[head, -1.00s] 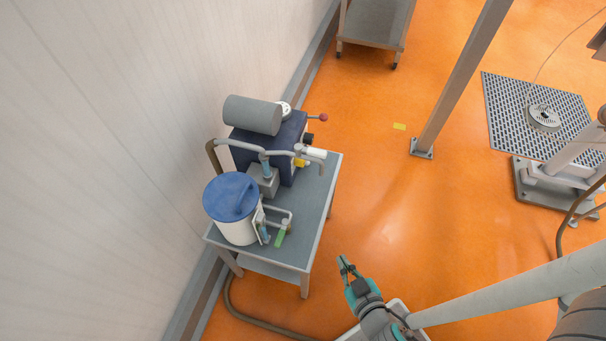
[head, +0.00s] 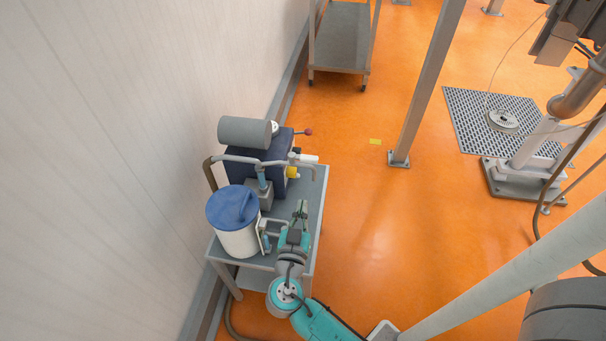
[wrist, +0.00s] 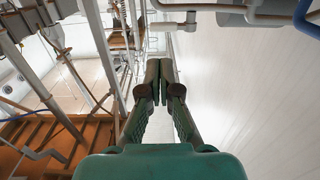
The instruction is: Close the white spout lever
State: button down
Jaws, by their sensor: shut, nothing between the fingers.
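The white spout lever (head: 309,158) sticks out to the right from the end of the grey pipe over the cart in the head view. A white bar that looks like this lever (wrist: 170,26) lies across the top of the wrist view, joined to a grey fitting beside the pipes. My gripper (head: 301,207) is over the right side of the cart, nearer the camera than the lever and apart from it. In the wrist view my gripper (wrist: 160,64) has its green fingers together at the tips, with nothing between them, below the white bar in the picture.
The cart (head: 311,221) carries a blue-lidded white tank (head: 238,241), a dark blue pump housing (head: 245,168) with a grey motor (head: 245,132), and a red-knobbed rod (head: 308,132). A wall is at left.

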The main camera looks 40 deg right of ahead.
aim_at(310, 161)
jog(key=shift+a+r, duration=0.15)
jog(key=shift+r, duration=0.05)
jog(key=x, duration=1.4)
jog(key=shift+r, duration=0.15)
